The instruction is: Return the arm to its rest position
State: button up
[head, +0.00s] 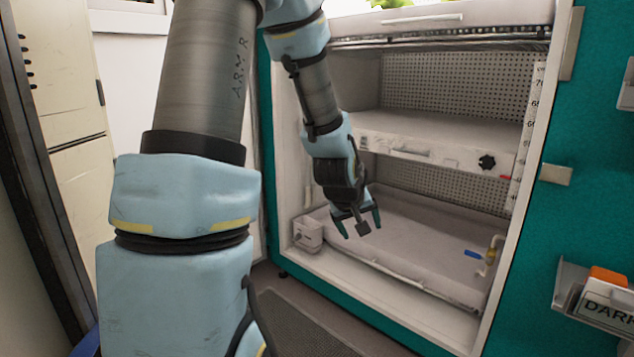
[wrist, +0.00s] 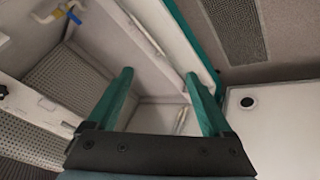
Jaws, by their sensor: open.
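My arm reaches from the upper left of the head view into the front of an open growth chamber (head: 540,120). My gripper (head: 360,229) hangs over the front left part of the chamber's lower tray (head: 430,235), with its fingers pointing down. It is open, and nothing shows between the fingers. In the wrist view the two green fingers (wrist: 160,90) stand well apart, with pale chamber surfaces behind them.
A middle shelf (head: 440,135) with a black knob (head: 487,162) lies behind and above my gripper. A small white box (head: 308,235) sits at the tray's left corner. A yellow-and-blue valve (head: 489,255) is at the right. A tan cabinet (head: 60,100) stands at left.

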jog(key=s+a+m+g+y, duration=0.2)
jog(key=s+a+g+y, duration=0.15)
jog(key=s+a, duration=1.15)
notch_tip(320, 180, up, 26)
jog(key=w+a+g+p, duration=0.1)
jog(key=a+p, duration=0.1)
jog(key=p, duration=2.3)
